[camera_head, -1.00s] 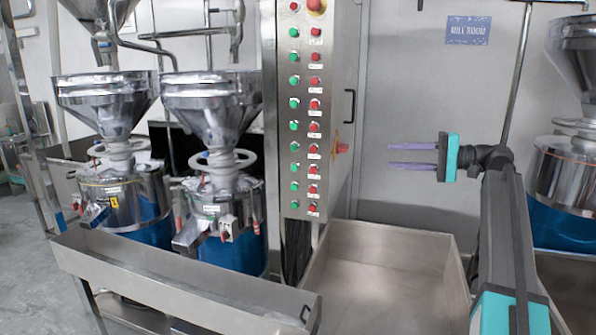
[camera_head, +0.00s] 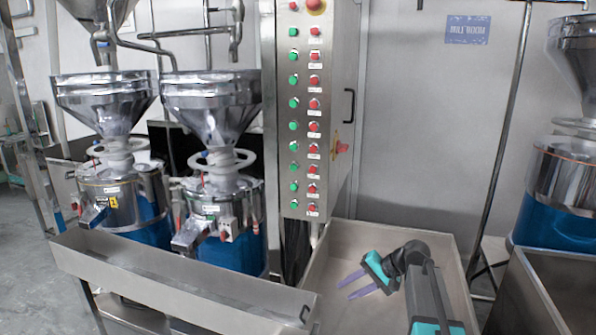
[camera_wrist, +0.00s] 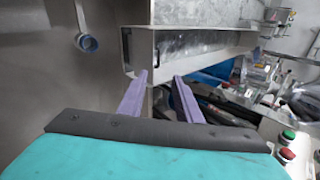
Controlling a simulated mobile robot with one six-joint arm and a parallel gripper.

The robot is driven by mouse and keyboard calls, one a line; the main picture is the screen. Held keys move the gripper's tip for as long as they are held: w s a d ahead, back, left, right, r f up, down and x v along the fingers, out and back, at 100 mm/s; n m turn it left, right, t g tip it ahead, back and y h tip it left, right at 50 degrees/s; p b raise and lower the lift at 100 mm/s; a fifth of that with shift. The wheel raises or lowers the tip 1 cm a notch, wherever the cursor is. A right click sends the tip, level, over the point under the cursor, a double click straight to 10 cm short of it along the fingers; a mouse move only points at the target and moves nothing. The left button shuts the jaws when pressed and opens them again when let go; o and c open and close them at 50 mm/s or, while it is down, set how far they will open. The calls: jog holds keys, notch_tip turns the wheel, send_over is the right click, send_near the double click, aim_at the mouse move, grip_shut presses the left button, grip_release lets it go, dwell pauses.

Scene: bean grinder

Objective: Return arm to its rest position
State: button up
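My gripper (camera_head: 352,286) shows in the lower right of the head view, low in front of the steel basin below the button panel. Its two purple fingers are apart, with nothing between them, and point left. In the wrist view the fingers (camera_wrist: 158,95) are also spread and empty, with the edge of a steel trough (camera_wrist: 190,38) beyond them. My arm is folded low at the bottom of the head view. Whether the gripper touches the basin cannot be told.
The steel basin (camera_head: 440,238) is behind and around my gripper in the picture. A control panel (camera_head: 303,120) with green and red buttons stands left of it. Two grinders (camera_head: 125,195) (camera_head: 225,200) and a long trough (camera_head: 180,280) are at left. Another grinder (camera_head: 565,180) stands at right.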

jog(key=s+f+n+g+h+b, duration=0.2)
jog(key=s+f+g+h+b, duration=0.2)
jog(key=s+f, duration=1.9)
jog(key=s+f+n+g+h+b, duration=0.3)
jog(key=s+f+b, duration=0.3)
jog(key=s+f, duration=1.7)
jog(key=shift+d+f+g+h, duration=0.25)
jog(key=shift+f+g+h, duration=0.45)
jog(key=shift+f, duration=2.6)
